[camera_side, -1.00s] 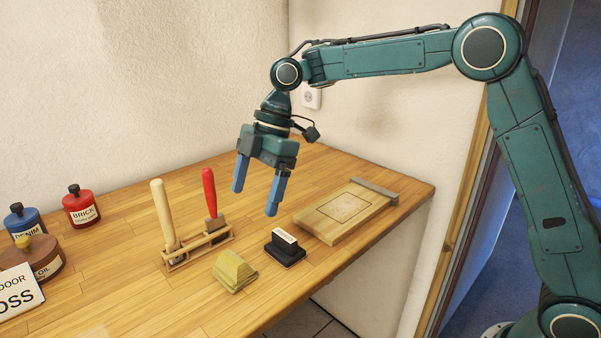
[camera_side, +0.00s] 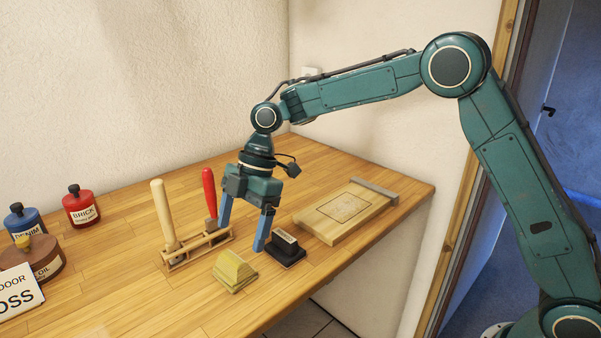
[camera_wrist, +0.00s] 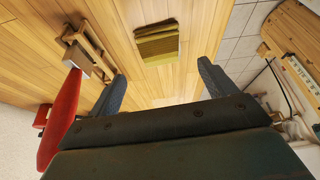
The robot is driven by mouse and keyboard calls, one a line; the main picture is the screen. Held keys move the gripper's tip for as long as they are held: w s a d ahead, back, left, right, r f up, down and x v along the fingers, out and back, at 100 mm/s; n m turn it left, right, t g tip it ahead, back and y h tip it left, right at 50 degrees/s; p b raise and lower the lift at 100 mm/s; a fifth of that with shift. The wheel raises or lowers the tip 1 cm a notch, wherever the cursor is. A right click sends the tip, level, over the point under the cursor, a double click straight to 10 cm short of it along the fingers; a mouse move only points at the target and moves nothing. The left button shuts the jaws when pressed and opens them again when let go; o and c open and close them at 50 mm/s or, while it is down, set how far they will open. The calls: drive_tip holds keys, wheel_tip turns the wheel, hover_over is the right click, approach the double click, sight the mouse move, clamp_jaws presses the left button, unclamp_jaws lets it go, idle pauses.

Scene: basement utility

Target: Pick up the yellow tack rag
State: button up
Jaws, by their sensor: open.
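The yellow tack rag (camera_side: 235,270) is a folded block-like cloth lying on the wooden bench, in front of the tool rack. In the wrist view the rag (camera_wrist: 157,42) lies beyond my fingertips, between their lines. My gripper (camera_side: 242,231) is open and empty, pointing down above the bench and behind the rag. Its two blue fingers also show in the wrist view (camera_wrist: 164,78). In the side view the right finger overlaps the left edge of the black block. I cannot tell whether they touch.
A wooden rack (camera_side: 199,248) with a pale-handled tool (camera_side: 163,212) and a red-handled tool (camera_side: 209,192) stands left of my gripper. The black labelled block (camera_side: 286,250) is right of the rag, and a wooden board (camera_side: 335,222) lies behind it. Bottles (camera_side: 81,207) stand at far left.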

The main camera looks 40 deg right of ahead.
sight(235, 256)
drive_tip(key=shift+x, duration=1.45)
drive_tip(key=shift+x, duration=2.55)
drive_tip(key=shift+d, duration=0.1)
drive_tip(key=c, duration=1.1)
drive_tip(key=shift+r, duration=0.1)
drive_tip(key=shift+r, duration=9.7)
